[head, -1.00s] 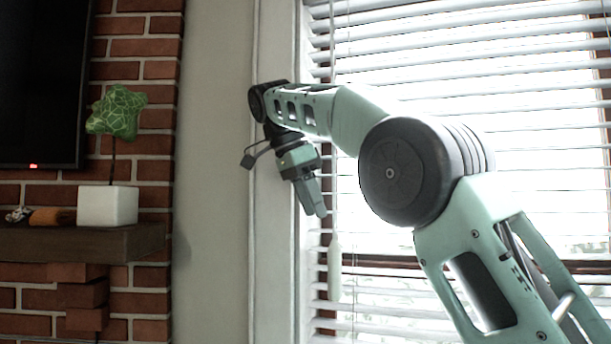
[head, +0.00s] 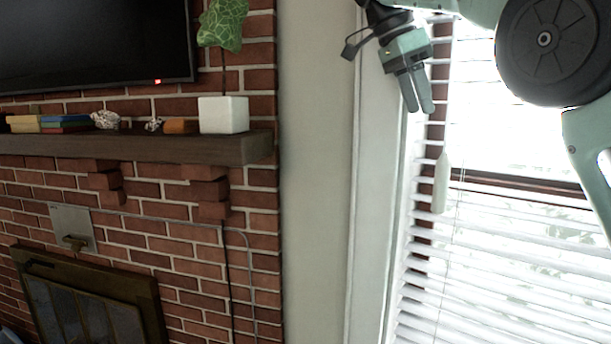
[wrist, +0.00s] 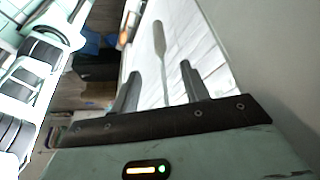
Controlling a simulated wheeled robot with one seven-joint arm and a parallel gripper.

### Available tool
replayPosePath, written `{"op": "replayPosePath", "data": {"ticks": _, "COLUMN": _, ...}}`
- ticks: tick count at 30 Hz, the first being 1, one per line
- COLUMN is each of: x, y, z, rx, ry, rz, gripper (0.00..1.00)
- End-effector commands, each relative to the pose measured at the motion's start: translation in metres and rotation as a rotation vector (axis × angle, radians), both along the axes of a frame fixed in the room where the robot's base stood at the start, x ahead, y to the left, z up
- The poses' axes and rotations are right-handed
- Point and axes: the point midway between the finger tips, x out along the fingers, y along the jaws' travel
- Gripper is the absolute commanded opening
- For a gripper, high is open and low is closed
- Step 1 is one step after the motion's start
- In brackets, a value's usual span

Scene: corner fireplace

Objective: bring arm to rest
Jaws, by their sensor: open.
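My gripper (head: 416,92) hangs pointing down at the upper right of the head view, in front of the window trim and blinds. Its two fingers are apart with nothing between them. In the wrist view both fingers (wrist: 162,88) also stand apart and empty. My arm is bent and raised across the upper right of the head view, its elbow joint partly cut off by the picture edge.
Window blinds (head: 500,255) with a hanging white pull (head: 441,183) are behind my arm. A wooden mantel (head: 130,149) holds a white planter (head: 223,115) and several small items. A fireplace (head: 90,300) is below, a television (head: 95,45) above.

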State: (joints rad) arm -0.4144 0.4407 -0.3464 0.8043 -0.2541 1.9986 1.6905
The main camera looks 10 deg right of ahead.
Motion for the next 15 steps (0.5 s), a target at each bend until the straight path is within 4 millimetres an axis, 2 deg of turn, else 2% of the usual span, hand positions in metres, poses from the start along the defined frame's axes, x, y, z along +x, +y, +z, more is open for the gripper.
{"op": "replayPosePath", "data": {"ticks": 5, "x": 0.001, "y": 0.014, "z": -0.05, "rx": 0.066, "ry": 0.065, "rz": 0.211, "gripper": 0.45}}
{"op": "replayPosePath", "data": {"ticks": 8, "x": -0.005, "y": 0.034, "z": -0.1, "rx": 0.133, "ry": 0.123, "rz": 0.445, "gripper": 0.45}}
{"op": "replayPosePath", "data": {"ticks": 9, "x": -0.009, "y": 0.045, "z": -0.123, "rx": 0.162, "ry": 0.145, "rz": 0.551, "gripper": 0.45}}
{"op": "replayPosePath", "data": {"ticks": 11, "x": -0.019, "y": 0.062, "z": -0.155, "rx": 0.202, "ry": 0.173, "rz": 0.711, "gripper": 0.45}}
{"op": "replayPosePath", "data": {"ticks": 15, "x": -0.055, "y": 0.102, "z": -0.231, "rx": 0.281, "ry": 0.228, "rz": 1.071, "gripper": 0.45}}
